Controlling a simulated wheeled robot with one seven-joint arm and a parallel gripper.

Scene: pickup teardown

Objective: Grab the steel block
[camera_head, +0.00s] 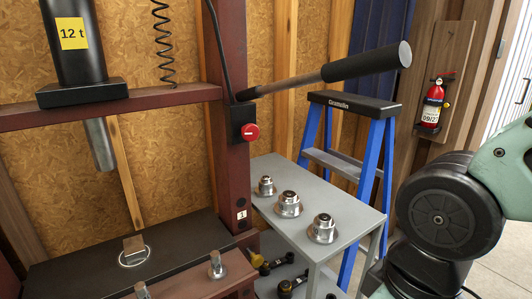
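A small block (134,245) with a metallic, brownish-grey face stands on the dark bed (80,275) of the press, at the lower left. A pale ring surrounds its foot. It looks like the steel block. The steel ram (100,145) of the press hangs above the bed, with a clear gap between it and the block. Parts of my arm show at the right edge, well apart from the block. My gripper is not in view.
The press's red post (227,120) and long-handled lever (340,70) stand between the bed and my arm. A grey cart (335,190) holds several metal hubs. A blue stepladder (375,155) stands behind it. Two upright pins stand before the bed.

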